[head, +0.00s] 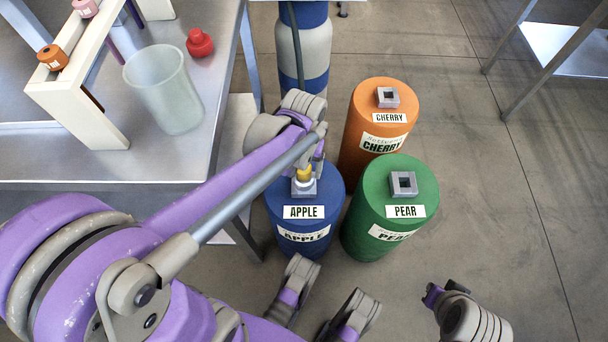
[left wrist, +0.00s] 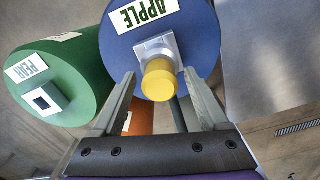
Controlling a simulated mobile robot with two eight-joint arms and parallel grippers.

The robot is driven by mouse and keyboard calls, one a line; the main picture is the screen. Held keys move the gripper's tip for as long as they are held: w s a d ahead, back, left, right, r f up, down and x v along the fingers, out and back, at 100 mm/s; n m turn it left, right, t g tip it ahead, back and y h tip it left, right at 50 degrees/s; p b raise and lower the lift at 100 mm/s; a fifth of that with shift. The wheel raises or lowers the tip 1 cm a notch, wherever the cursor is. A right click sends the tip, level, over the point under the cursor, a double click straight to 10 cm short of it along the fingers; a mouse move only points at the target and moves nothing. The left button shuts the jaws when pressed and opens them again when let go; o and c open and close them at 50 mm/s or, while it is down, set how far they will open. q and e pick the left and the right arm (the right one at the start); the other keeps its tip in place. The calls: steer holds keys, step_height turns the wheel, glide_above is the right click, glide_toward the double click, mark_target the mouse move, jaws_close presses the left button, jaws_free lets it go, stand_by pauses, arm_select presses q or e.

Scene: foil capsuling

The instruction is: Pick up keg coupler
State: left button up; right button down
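The keg coupler, with a yellow cylindrical top (head: 304,172), sits upright on the grey square fitting of the blue APPLE keg (head: 285,222). It also shows in the left wrist view (left wrist: 159,82). My left gripper (head: 317,158) is over the APPLE keg at the coupler, partly hidden by its own wrist in the head view. In the left wrist view its fingers (left wrist: 158,76) are spread, with the yellow top between the fingertips and a gap on each side. I cannot tell the exact height difference.
A green PEAR keg (head: 374,226) and an orange CHERRY keg (head: 362,142) stand close by, each with a bare square fitting. A steel table (head: 190,135) at the left holds a translucent cup (head: 165,95), a red object (head: 199,43) and a cream rack (head: 75,105).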

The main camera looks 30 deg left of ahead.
arm_select(q)
jaws_close()
steer(key=shift+r, duration=0.1)
stand_by(0.3)
step_height(320, 180, up, 10)
steer(key=p, duration=0.3)
steer(key=shift+p, duration=0.3)
stand_by(0.3)
